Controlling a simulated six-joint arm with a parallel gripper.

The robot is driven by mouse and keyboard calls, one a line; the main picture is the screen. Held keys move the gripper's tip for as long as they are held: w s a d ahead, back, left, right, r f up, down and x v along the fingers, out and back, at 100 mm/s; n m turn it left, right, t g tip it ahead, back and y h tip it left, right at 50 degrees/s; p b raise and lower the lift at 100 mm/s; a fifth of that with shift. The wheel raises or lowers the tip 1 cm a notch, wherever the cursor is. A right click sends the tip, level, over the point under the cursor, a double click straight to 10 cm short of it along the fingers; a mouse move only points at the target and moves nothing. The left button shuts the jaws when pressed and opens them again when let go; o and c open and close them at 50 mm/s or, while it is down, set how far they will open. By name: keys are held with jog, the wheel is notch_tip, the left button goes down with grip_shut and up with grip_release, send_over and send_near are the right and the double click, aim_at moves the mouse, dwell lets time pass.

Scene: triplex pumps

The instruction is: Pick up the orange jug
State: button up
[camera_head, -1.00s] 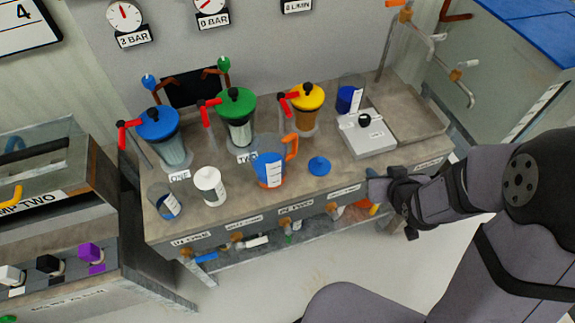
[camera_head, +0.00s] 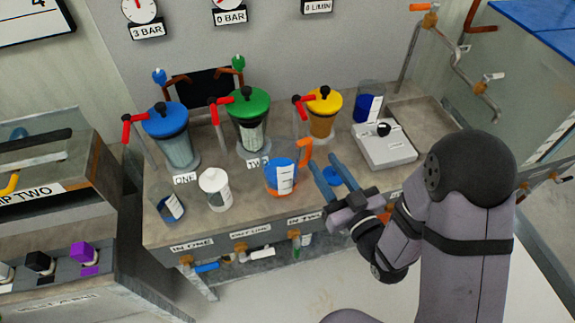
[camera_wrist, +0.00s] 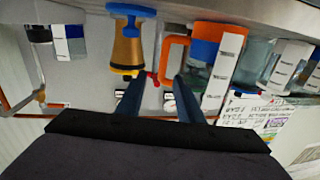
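The orange jug (camera_head: 281,180) stands upright on the workbench. It is clear with an orange handle on its right side, blue contents and a white label. The wrist view is upside down and shows the jug (camera_wrist: 217,68) right of centre with its orange handle (camera_wrist: 171,52) toward the middle. My gripper (camera_head: 328,160) is open and empty, just right of the handle, its two blue-grey fingers apart. In the wrist view, the fingers of my gripper (camera_wrist: 156,85) point toward the handle side, with no visible hold on it.
Behind stand pumps with yellow (camera_head: 324,101), green (camera_head: 248,106) and blue (camera_head: 165,121) lids. A white container (camera_head: 214,188) is left of the jug; a white scale (camera_head: 385,147) is at right.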

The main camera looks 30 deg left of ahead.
aim_at(311, 146)
jog(key=p+x, duration=0.1)
jog(key=x, duration=0.5)
jog(key=shift+w+a, duration=0.15)
jog(key=shift+a, duration=0.05)
jog(key=shift+w+a+p, duration=0.25)
jog(key=shift+a+p, duration=0.25)
jog(key=shift+p+x, duration=0.6)
jog(key=shift+x, duration=1.45)
jog(key=shift+s+f, duration=0.1)
grip_shut()
